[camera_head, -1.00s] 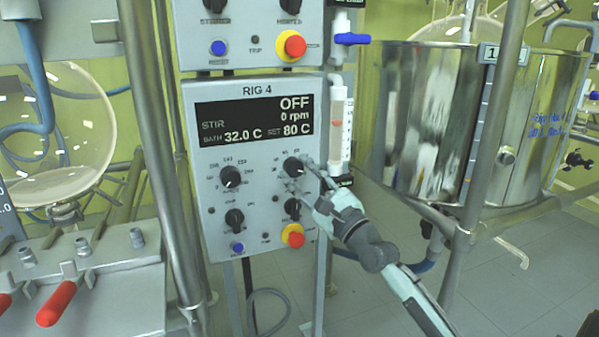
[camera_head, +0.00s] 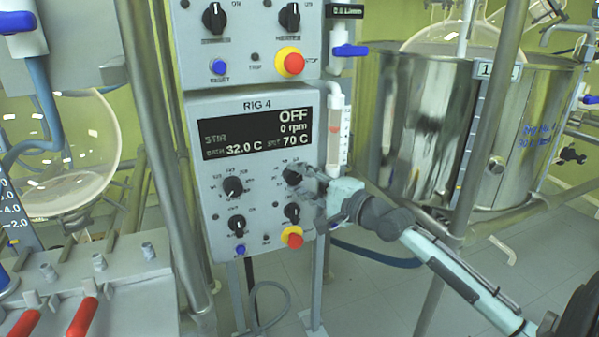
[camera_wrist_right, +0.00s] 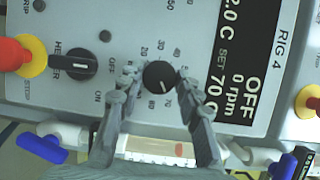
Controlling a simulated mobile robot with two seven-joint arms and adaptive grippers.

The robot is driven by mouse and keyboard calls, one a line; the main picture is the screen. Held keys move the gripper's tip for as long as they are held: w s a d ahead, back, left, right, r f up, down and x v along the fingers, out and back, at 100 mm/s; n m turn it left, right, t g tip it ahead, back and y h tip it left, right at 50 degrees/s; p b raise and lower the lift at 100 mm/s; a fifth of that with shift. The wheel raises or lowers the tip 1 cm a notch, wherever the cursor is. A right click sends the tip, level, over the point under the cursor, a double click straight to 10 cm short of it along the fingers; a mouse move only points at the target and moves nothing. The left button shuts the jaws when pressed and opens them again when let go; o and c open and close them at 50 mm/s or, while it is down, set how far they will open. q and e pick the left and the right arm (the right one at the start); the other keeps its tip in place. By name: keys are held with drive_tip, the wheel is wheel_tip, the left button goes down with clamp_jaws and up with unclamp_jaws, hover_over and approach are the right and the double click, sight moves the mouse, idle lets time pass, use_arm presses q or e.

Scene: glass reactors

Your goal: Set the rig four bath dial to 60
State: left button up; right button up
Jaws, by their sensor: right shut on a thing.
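The rig four panel (camera_head: 262,218) is grey, with a black display (camera_head: 256,134) reading OFF, 0 rpm, bath 32.0 C and set 70 C. The black bath dial (camera_head: 293,174) is at the panel's upper right. In the right wrist view the dial (camera_wrist_right: 159,77) shows up close, its white mark toward 70. My right gripper (camera_head: 308,183) reaches in from the right. In the right wrist view its fingers (camera_wrist_right: 157,84) stand on both sides of the dial, shut on it. My left gripper is not in view.
The heater switch (camera_wrist_right: 73,64) is close to the dial, and a red and yellow stop button (camera_head: 292,237) is below. A stirrer dial (camera_head: 233,187) is at left. A large steel vessel (camera_head: 415,130) and metal posts stand at right.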

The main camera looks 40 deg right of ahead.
drive_tip(key=n+g, duration=0.1)
drive_tip(key=n, duration=0.2)
drive_tip(key=shift+r+h, duration=0.2)
drive_tip(key=shift+h, duration=0.2)
drive_tip(key=shift+a+n+g+h, duration=0.1)
drive_tip(key=shift+n+g+h, duration=0.55)
drive_tip(key=shift+n, duration=0.85)
drive_tip(key=o, duration=1.1)
drive_tip(key=shift+o, duration=0.3)
drive_tip(key=v, duration=1.2)
drive_tip(key=shift+r, duration=0.15)
drive_tip(key=shift+w, duration=0.1)
